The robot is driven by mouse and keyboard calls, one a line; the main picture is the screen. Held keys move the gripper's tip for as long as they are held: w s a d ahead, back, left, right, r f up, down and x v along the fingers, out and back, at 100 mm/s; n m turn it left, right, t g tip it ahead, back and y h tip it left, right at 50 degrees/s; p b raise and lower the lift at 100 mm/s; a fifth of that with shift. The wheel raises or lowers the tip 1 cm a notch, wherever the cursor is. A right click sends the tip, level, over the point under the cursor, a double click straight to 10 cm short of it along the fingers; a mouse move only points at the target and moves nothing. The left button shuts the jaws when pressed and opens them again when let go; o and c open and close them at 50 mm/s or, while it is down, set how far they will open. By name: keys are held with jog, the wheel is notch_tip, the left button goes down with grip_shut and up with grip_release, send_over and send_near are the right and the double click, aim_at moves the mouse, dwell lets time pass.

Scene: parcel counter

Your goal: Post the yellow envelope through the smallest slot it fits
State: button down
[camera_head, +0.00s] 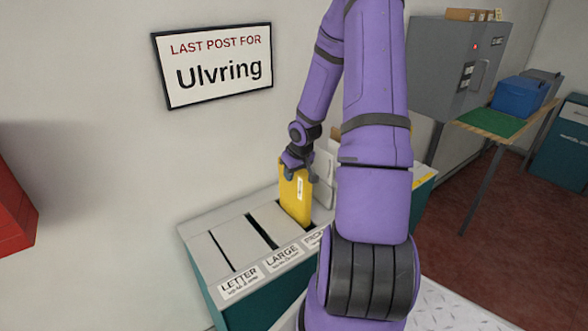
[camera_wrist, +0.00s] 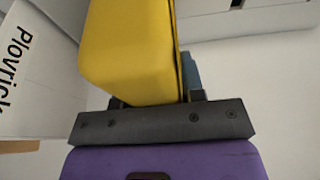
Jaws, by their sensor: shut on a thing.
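The yellow envelope (camera_head: 296,194) is upright with a white label on its face. It looks thick in the wrist view (camera_wrist: 128,55). My gripper (camera_head: 298,166) is shut on its upper end; the wrist view shows its dark jaws (camera_wrist: 157,101) at the envelope's near end. The teal posting cabinet (camera_head: 237,308) has a grey top with slots labelled LETTER (camera_head: 239,280), LARGE (camera_head: 282,256) and a partly hidden third, which seems to start with P. The envelope's lower end is at the third slot; I cannot tell how far it is in.
A sign reading "Last post for Ulvring" (camera_head: 214,65) hangs on the wall. A red box (camera_head: 12,205) is at left. A grey cabinet (camera_head: 437,70) and a table with a blue bin (camera_head: 518,97) stand at right. My arm hides the counter's right part. A white "Plovrick" surface (camera_wrist: 28,85) shows in the wrist view.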

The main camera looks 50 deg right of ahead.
aim_at(294, 189)
jog(key=shift+f, duration=3.65)
jog(key=c, duration=0.6)
grip_release()
jog(key=shift+c, duration=0.2)
jog(key=v, duration=0.8)
jog(key=shift+s+r, duration=0.1)
jog(key=shift+r, duration=0.2)
jog(key=shift+v, duration=1.1)
